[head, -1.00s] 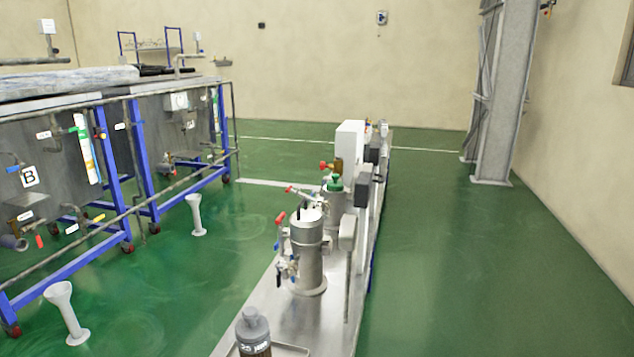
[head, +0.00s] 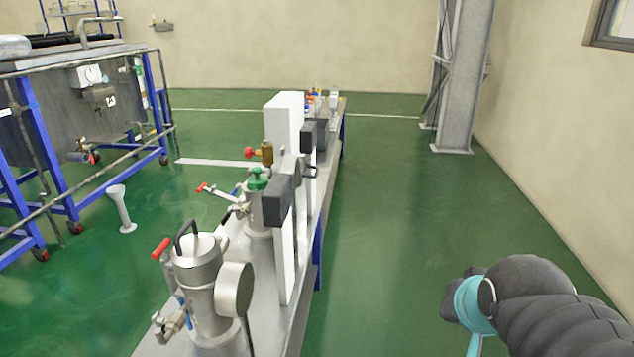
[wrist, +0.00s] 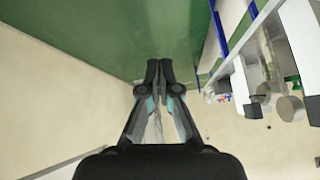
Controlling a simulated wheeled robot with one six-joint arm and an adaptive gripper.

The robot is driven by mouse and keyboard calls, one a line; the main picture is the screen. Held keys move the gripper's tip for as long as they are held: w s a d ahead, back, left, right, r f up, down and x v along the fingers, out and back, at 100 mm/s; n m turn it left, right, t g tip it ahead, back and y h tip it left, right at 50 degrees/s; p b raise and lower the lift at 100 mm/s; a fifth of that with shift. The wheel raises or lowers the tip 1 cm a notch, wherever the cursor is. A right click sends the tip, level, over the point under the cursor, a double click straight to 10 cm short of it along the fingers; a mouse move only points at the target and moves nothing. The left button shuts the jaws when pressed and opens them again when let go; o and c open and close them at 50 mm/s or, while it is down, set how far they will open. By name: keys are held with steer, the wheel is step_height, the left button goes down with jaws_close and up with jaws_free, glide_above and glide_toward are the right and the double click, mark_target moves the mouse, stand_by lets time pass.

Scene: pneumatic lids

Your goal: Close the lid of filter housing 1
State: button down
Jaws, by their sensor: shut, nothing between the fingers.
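Two metal filter housings stand on the bench in the head view. The nearer one (head: 200,290) is an upright cylinder with a black handle on its top (head: 195,245). The farther one (head: 258,213) has a green cap (head: 258,179). I cannot read a number on either, and cannot tell whether a lid is open. A round grey disc (head: 233,290) stands at the nearer housing's right side. My gripper (wrist: 158,65) is shut and empty in the wrist view. My arm shows at the lower right of the head view, over the floor, well apart from the housings.
The narrow bench (head: 270,330) runs away from me, with a tall white box (head: 284,120) and dark boxes along it. Blue-framed tanks (head: 60,110) and a white floor stand (head: 121,210) are at the left. The green floor (head: 390,220) right of the bench is clear up to the column (head: 462,80).

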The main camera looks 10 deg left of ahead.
steer(key=w+a+f+m+t+y+b, duration=0.1)
steer(key=w+a+m+t+y+b, duration=0.25)
steer(key=w, duration=1.05)
steer(key=w+a+m+t+b, duration=0.1)
steer(key=w+a+m+t, duration=0.35)
steer(key=w, duration=0.85)
steer(key=w+a+f+m+t+y+b, duration=0.4)
steer(key=w+a+f+m+y, duration=0.35)
steer(key=y, duration=0.25)
steer(key=w+a+r, duration=0.6)
steer(key=a+r, duration=0.1)
steer(key=a, duration=0.1)
steer(key=shift+w+r+p, duration=0.15)
steer(key=shift+r+p, duration=0.15)
steer(key=shift+p, duration=0.15)
